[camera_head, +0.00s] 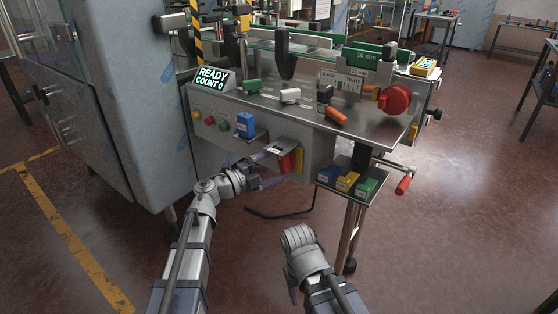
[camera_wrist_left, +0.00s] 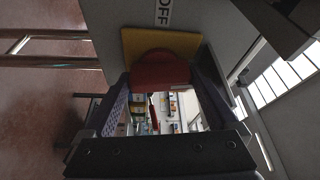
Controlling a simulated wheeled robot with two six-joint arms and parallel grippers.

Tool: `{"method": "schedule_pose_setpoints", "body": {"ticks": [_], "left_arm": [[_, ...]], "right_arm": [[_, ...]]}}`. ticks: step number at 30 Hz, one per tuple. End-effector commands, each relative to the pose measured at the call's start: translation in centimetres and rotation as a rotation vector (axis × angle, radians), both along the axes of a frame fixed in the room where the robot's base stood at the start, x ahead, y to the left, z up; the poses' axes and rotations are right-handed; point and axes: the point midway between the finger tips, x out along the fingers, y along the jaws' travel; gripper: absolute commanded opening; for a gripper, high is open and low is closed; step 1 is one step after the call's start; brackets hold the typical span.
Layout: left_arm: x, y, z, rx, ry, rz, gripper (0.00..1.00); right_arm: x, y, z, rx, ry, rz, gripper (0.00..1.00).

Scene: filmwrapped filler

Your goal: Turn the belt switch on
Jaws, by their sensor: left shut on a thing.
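The belt switch is a red rotary knob (camera_wrist_left: 162,72) on a yellow plate (camera_wrist_left: 133,43), on the front of the machine's metal panel. It also shows at the machine's front in the head view (camera_head: 298,160). An "OFF" label (camera_wrist_left: 163,10) is beside the plate in the wrist view. My left gripper (camera_head: 276,168) reaches in from the left and is shut on the red knob, one finger on each side. Part of the knob is hidden. My right gripper (camera_head: 292,284) hangs low in front of the machine, away from the switch; its fingers are mostly hidden.
A metal bracket (camera_head: 280,143) juts out just above the switch. A tray (camera_head: 333,186) with blue, yellow and green blocks is to its right. A large red knob (camera_head: 395,99) and a red-handled crank (camera_head: 403,185) are farther right. The display (camera_head: 213,79) reads "READY COUNT 0".

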Motion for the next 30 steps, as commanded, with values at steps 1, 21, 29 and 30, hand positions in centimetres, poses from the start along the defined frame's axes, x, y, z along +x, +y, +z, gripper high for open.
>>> {"method": "schedule_pose_setpoints", "body": {"ticks": [1, 21, 29, 30], "left_arm": [[0.01, 0.01, 0.21, 0.011, -0.011, 0.000, 0.37], [-0.02, 0.00, 0.01, 0.058, -0.043, 0.000, 0.37], [-0.02, 0.00, 0.00, 0.058, -0.043, 0.000, 1.00], [-0.03, 0.01, 0.01, 0.058, -0.043, 0.001, 1.00]], "right_arm": [[-0.01, 0.01, 0.31, 0.001, 0.000, 0.000, 0.60], [-0.01, 0.03, 0.59, 0.001, 0.000, 0.000, 0.60], [-0.01, 0.03, 0.59, 0.001, 0.000, 0.000, 0.60], [-0.01, 0.03, 0.59, 0.001, 0.000, 0.000, 0.60]]}}
